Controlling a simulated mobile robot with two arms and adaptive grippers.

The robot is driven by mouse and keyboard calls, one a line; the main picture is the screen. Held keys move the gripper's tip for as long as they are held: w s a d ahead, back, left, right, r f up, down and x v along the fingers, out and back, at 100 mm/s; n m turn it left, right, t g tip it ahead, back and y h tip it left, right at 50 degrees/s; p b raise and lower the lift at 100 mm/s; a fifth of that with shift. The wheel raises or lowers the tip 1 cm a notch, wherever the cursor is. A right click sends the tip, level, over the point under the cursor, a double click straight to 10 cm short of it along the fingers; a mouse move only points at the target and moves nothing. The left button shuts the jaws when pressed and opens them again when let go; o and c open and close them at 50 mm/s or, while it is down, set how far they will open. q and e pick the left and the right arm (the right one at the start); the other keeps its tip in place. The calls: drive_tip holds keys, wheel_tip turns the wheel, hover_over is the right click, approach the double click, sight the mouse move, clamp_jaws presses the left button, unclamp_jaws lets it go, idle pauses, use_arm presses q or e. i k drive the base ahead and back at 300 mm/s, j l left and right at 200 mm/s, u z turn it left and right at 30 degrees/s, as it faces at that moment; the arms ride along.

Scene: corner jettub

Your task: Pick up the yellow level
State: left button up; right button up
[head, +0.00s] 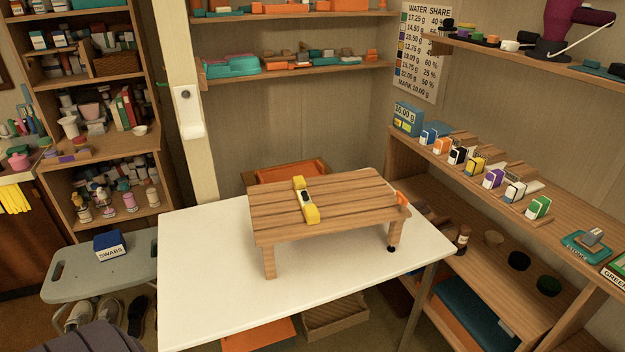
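The yellow level (311,213) lies on top of a small slatted wooden stool (352,200). It is yellow at both ends, with a dark and pale middle part, and lies across the slats. The stool stands on a white table (200,285). Neither of my grippers is in the head view, and nothing touches the level except the stool top.
An orange item (401,198) is at the stool's right edge. The white table is clear to the left and front of the stool. A shelf with several small coloured boxes (475,166) is on the right. A grey bench with a blue swabs box (109,246) is at left.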

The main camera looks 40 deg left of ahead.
sight(311, 215)
drive_tip(key=u, duration=1.25)
